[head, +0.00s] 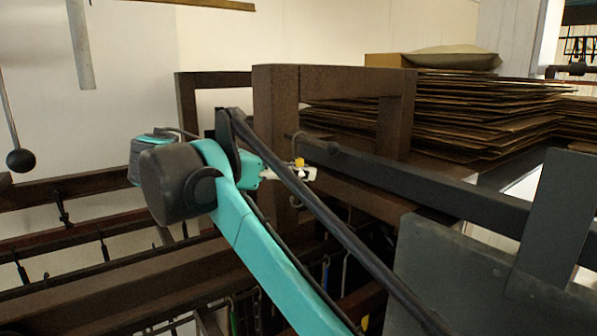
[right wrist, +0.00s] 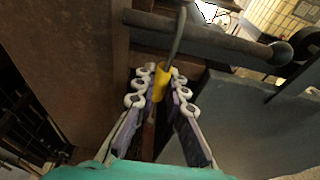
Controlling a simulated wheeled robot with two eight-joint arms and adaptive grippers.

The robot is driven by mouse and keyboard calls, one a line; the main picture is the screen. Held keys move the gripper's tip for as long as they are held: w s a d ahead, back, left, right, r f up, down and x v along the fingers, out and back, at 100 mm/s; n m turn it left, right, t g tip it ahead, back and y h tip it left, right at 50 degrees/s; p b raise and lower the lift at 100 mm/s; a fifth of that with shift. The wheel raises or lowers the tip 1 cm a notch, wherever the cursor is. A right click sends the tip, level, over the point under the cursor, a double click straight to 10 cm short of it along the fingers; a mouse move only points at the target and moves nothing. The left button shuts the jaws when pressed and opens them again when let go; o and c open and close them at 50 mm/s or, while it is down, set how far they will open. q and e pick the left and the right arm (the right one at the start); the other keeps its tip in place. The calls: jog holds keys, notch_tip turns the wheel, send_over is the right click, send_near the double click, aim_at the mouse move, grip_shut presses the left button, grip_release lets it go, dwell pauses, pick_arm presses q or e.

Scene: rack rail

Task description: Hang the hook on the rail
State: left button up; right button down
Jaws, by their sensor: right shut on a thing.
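My right gripper (head: 299,173) is shut on the yellow sleeve of the hook (right wrist: 161,82), between its two fingers in the right wrist view. The hook is a thin grey rod. In the head view its upper bend rises above the yellow part (head: 300,163), and a lower curve shows below the gripper. The rail (right wrist: 225,40) is a short dark bar with a ball at its free end (head: 333,149). In the right wrist view the hook's shank crosses the rail left of the ball. I cannot tell whether the bend is over the rail or touches it. My left gripper is not in view.
A brown wooden post (head: 277,95) stands close beside the gripper, also at left in the right wrist view (right wrist: 75,60). A grey panel (head: 455,275) lies to the right. Stacked brown sheets (head: 475,110) lie behind. Brown beams (head: 130,280) with hanging tools run at lower left.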

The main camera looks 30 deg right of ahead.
jog(key=shift+r+p, duration=0.55)
jog(key=shift+r, duration=0.05)
jog(key=shift+a, duration=0.15)
jog(key=shift+r, duration=0.1)
jog(key=shift+s+a+r+p, duration=0.1)
jog(key=shift+a+r+p, duration=0.45)
jog(key=shift+p, duration=0.2)
